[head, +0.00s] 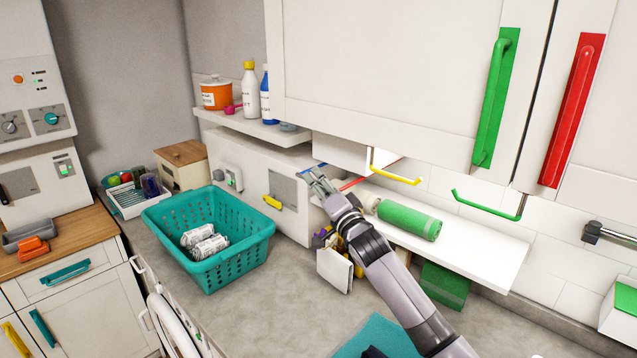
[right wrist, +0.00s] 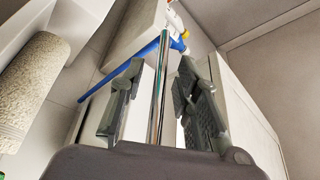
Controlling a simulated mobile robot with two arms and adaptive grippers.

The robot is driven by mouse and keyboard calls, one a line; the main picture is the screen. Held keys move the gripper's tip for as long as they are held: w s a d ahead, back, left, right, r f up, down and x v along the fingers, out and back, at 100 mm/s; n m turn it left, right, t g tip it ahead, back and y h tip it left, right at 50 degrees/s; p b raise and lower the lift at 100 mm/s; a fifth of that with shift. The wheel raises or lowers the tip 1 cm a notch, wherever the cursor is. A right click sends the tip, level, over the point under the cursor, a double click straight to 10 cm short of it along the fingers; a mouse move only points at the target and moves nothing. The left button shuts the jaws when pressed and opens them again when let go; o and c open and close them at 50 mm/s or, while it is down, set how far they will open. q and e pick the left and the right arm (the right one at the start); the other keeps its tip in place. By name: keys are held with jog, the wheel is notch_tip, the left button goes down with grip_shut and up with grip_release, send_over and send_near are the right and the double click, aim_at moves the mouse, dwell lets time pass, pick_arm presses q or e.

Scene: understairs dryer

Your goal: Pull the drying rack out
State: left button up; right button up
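My right gripper (head: 318,180) reaches under the wall cabinet, beside the white box and the small shelf. In the right wrist view its two fingers (right wrist: 160,100) stand apart, open, on either side of a shiny metal rod (right wrist: 160,85). I cannot tell whether they touch it. A blue bar (right wrist: 120,70) crosses behind. In the head view a red bar (head: 353,184), a yellow bar handle (head: 398,177) and a green bar handle (head: 487,207) show under the cabinets. I cannot tell which of these belong to the drying rack. My left gripper is not in view.
A white shelf (head: 480,252) carries a green roll (head: 409,220) right of my forearm. Bottles (head: 251,92) stand on the small shelf above. The wall cabinet (head: 380,70) overhangs my gripper.

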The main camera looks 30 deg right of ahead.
jog(key=shift+c, duration=0.4)
grip_shut()
dwell(0.4)
